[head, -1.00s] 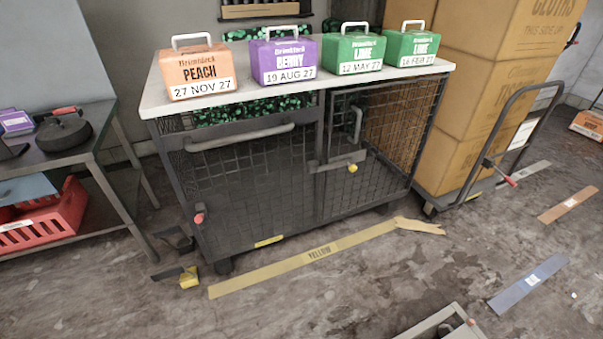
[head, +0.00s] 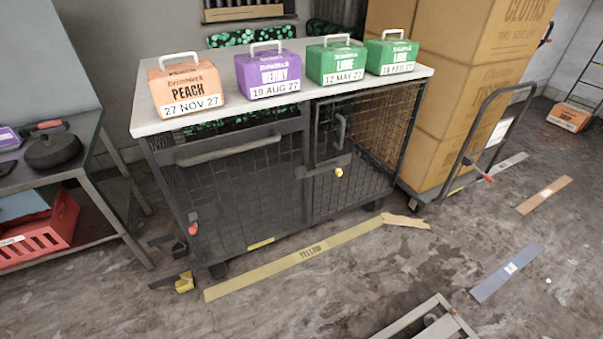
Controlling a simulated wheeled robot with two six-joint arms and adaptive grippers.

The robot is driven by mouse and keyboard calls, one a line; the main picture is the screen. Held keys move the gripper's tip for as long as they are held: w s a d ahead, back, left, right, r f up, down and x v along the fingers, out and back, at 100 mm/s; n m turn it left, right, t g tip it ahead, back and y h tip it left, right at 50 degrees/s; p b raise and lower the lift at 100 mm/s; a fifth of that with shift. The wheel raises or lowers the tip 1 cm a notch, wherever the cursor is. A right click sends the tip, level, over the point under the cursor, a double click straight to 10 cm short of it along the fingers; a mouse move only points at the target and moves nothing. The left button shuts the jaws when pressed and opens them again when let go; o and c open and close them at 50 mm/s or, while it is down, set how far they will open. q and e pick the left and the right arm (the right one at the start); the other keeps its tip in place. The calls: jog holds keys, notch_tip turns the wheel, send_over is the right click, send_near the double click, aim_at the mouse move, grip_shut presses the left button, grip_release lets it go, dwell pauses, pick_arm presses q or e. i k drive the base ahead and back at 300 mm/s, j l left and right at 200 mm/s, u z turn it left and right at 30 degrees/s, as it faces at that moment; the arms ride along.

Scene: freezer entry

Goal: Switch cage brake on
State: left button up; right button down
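The wire cage (head: 250,195) stands on castors behind the yellow floor tape (head: 305,254), with its door shut. Its white top (head: 150,119) carries several lidded tubs. A red knob (head: 193,229) sits low on the cage's left front corner post. A yellow knob (head: 339,172) sits on the latch bar at the door. Near the left front castor, a pedal with a yellow tip (head: 184,283) sticks out to the left at floor level. I cannot tell whether the brake is on or off. Neither of my grippers is in view.
A table (head: 100,135) with a black pan (head: 52,149) above and a red crate (head: 45,235) on its lower shelf stands at left. A trolley with stacked cartons (head: 440,140) stands at right. A low frame (head: 440,322) lies in front. Floor between is clear.

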aim_at(193, 230)
jog(key=k+j+u, duration=0.15)
jog(key=j+u, duration=0.15)
jog(key=j, duration=0.3)
jog(key=j+u, duration=0.25)
jog(key=j, duration=0.4)
jog(key=k, duration=0.05)
